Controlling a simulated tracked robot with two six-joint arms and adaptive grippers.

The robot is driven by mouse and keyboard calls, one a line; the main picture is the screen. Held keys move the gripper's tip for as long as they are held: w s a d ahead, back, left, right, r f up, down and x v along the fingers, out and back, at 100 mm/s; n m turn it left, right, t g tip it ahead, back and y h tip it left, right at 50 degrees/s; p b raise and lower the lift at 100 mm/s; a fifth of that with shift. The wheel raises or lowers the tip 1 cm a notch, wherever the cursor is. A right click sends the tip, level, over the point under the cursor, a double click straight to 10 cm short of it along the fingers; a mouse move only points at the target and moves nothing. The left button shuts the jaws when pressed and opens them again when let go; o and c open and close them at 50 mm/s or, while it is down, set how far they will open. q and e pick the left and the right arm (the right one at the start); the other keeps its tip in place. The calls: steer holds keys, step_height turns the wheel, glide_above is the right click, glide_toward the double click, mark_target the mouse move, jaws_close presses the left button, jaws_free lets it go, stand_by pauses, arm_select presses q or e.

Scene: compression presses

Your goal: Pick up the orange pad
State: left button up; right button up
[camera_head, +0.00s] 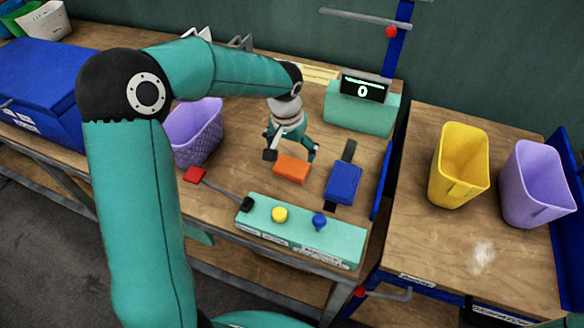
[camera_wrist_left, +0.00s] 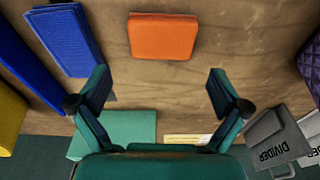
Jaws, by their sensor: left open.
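The orange pad (camera_head: 291,168) lies flat on the wooden table near its middle. It also shows in the left wrist view (camera_wrist_left: 162,36) at the top centre, beyond my fingertips. My left gripper (camera_head: 291,153) is just behind and above the pad in the head view. In the left wrist view my left gripper (camera_wrist_left: 158,95) has its fingers wide apart with nothing between them. The gap between the fingers is wider than the pad. My right gripper does not show in either view.
A blue pad (camera_head: 343,182) lies right of the orange pad. A control box (camera_head: 300,228) with yellow and blue knobs stands in front. A display unit (camera_head: 362,112) reading 0 stands behind. A purple bin (camera_head: 197,135) is at left; yellow (camera_head: 460,165) and purple (camera_head: 537,185) bins stand at right.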

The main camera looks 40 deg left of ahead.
mark_target(291, 166)
arm_select(q)
steer(key=shift+w+a+f+p, duration=0.1)
steer(key=shift+f+p, duration=0.1)
steer(key=shift+f, duration=1.05)
steer(key=shift+w+a+f+p, duration=0.1)
steer(key=shift+w+f+p, duration=0.05)
steer(key=shift+f, duration=1.1)
steer(key=shift+w+f+p, duration=0.1)
steer(key=shift+f+p, duration=0.1)
steer(key=shift+f, duration=1.05)
steer(key=c, duration=0.5)
